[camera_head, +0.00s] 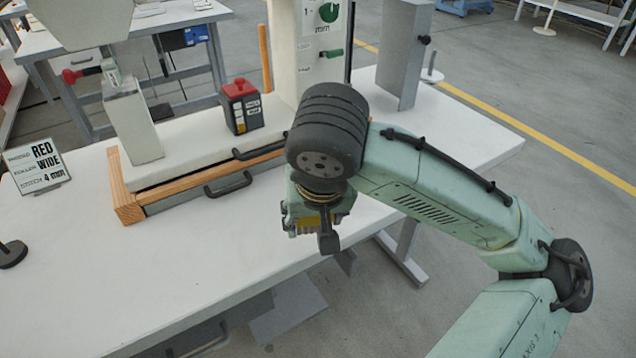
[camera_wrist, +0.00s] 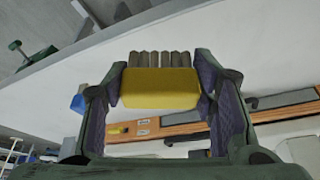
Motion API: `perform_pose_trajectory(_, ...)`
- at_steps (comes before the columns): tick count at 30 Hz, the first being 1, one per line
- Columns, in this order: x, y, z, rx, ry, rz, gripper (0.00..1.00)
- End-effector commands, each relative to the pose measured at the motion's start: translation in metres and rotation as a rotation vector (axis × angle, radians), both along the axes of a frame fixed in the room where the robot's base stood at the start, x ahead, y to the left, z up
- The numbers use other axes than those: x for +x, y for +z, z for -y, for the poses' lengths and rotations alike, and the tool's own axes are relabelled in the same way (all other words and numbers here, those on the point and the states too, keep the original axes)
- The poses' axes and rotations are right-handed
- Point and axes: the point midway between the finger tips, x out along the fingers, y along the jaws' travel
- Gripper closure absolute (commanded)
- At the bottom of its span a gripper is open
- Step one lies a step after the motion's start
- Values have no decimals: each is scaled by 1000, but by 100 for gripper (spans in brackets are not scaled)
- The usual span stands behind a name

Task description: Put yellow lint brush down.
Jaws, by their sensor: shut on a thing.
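My gripper (camera_head: 318,232) hangs over the right front part of the white table (camera_head: 205,265), to the right of the press base. It is shut on the yellow lint brush (camera_wrist: 160,88), which sits between the two fingers in the wrist view, with grey ridges along its far edge. In the head view only a small yellow part of the brush (camera_head: 306,222) shows under my wrist; the rest is hidden. I cannot tell how high the brush is above the table.
The press with its wooden-edged base (camera_head: 128,200) and dark handles stands behind and left of my gripper. A box with a red button (camera_head: 241,106) stands on it. A sign (camera_head: 38,166) reads "RED WIDE". The front middle of the table is clear.

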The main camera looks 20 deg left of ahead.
Motion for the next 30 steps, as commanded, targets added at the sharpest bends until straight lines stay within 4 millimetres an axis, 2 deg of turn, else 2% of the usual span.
perform_pose_trajectory(6, 56, -6, -19, -2, -2, -3, 74)
perform_pose_trajectory(12, 90, -10, -30, -1, -1, -2, 74)
perform_pose_trajectory(16, 97, -13, -32, -1, 1, -1, 74)
perform_pose_trajectory(24, 97, -45, -32, -1, 1, -1, 74)
perform_pose_trajectory(30, 97, -47, -33, 0, 1, 0, 74)
